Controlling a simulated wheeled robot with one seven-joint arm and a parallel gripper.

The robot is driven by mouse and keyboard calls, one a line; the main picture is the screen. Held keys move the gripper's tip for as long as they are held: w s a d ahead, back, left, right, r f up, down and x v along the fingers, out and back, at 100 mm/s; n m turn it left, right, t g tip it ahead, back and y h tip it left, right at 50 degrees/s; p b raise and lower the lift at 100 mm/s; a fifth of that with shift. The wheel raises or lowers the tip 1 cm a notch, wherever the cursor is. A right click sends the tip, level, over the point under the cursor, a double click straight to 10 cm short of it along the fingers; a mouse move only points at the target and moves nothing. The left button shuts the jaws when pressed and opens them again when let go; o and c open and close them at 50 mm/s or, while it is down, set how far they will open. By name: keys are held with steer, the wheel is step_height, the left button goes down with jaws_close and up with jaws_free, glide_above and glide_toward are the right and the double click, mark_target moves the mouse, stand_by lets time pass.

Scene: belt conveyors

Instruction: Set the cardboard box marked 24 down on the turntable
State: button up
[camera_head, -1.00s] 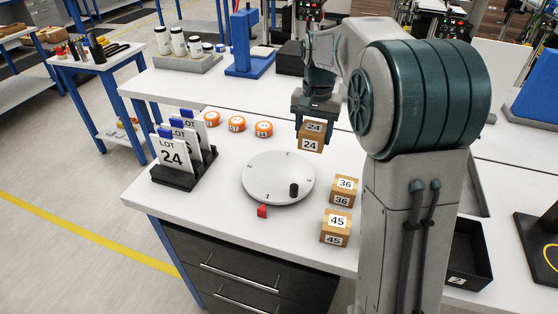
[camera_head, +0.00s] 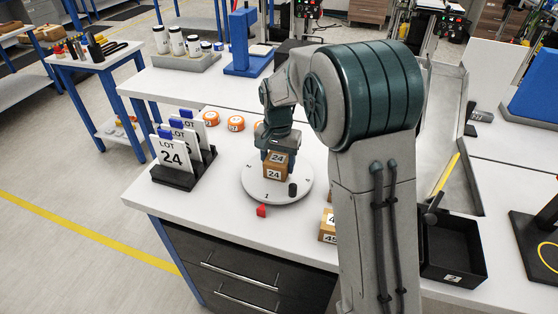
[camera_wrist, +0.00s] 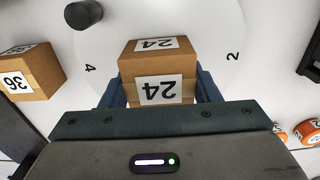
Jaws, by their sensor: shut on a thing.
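The cardboard box marked 24 (camera_head: 275,166) is at the turntable (camera_head: 257,191), over the far part of its round white top. It also shows in the wrist view (camera_wrist: 157,70), upright between the fingers. My gripper (camera_wrist: 158,88) is shut on the box, with a blue finger on either side. In the head view my gripper (camera_head: 277,150) points down from above. I cannot tell whether the box's underside touches the turntable. The turntable's dark knob (camera_head: 292,189) stands to the right of the box, and part of the disc is hidden behind the box.
The box marked 36 (camera_wrist: 32,72) is left of the turntable in the wrist view. The box marked 45 (camera_head: 327,232) is partly hidden by my arm. Orange round pieces (camera_head: 236,124) lie behind the turntable. A card rack (camera_head: 181,175) stands left, and a red marker (camera_head: 261,211) sits in front.

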steer(key=shift+f, duration=0.15)
steer(key=o, duration=1)
steer(key=shift+o, duration=0.2)
